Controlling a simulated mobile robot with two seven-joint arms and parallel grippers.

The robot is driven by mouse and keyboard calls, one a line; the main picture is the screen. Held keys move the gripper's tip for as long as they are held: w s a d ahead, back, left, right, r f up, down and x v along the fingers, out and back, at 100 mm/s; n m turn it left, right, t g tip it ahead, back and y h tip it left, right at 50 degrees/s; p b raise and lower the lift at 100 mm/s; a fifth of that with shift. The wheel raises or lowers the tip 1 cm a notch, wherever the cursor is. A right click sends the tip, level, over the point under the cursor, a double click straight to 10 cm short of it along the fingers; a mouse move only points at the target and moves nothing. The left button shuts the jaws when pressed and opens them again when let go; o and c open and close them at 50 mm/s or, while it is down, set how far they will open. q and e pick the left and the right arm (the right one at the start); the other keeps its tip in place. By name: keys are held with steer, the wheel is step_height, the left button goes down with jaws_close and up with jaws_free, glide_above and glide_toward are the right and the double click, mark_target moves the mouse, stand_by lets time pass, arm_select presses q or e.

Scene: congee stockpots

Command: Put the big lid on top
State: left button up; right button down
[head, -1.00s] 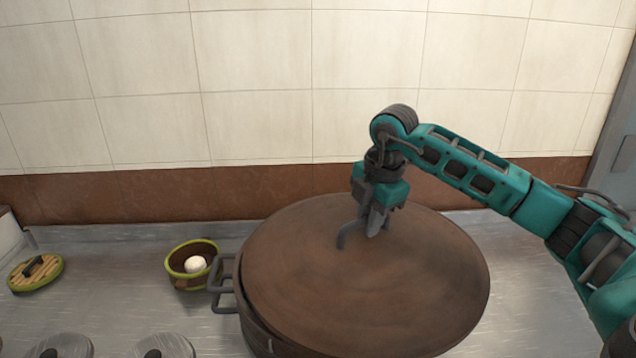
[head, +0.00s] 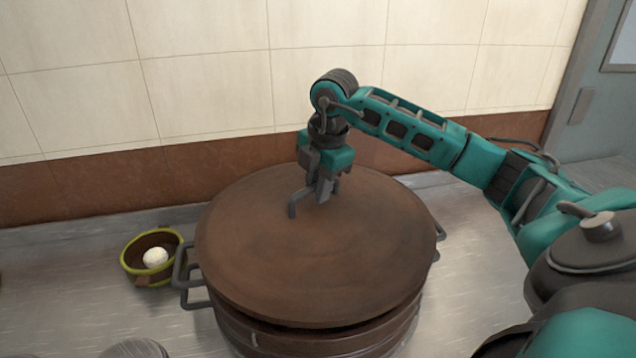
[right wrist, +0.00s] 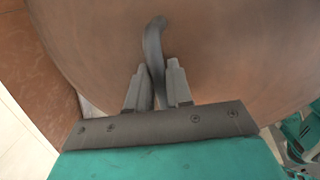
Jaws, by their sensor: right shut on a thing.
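The big lid (head: 340,255) is a wide brown disc with a dark bent handle (head: 296,203). It lies over a big brown pot (head: 320,342) with side handles, nearly level. Whether it rests fully on the rim all round cannot be told. My right gripper (head: 322,192) is shut on the lid's handle. In the right wrist view the handle (right wrist: 153,45) stands between the two fingers (right wrist: 157,88). My left gripper is not in view.
A small green-rimmed basket (head: 133,272) with a white ball (head: 155,257) stands left of the pot. A dark lidded pot (head: 590,255) is at the right. A tiled wall (head: 200,60) closes off the back. Bare metal counter (head: 470,240) shows between the pots.

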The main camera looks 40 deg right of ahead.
mark_target(315, 206)
steer(key=shift+f+b, duration=0.75)
steer(key=shift+f, duration=0.45)
steer(key=shift+w+r, duration=0.1)
stand_by(0.6)
steer(key=shift+f, duration=0.6)
steer(key=c, duration=1.3)
jaws_free()
steer(key=shift+f, duration=0.1)
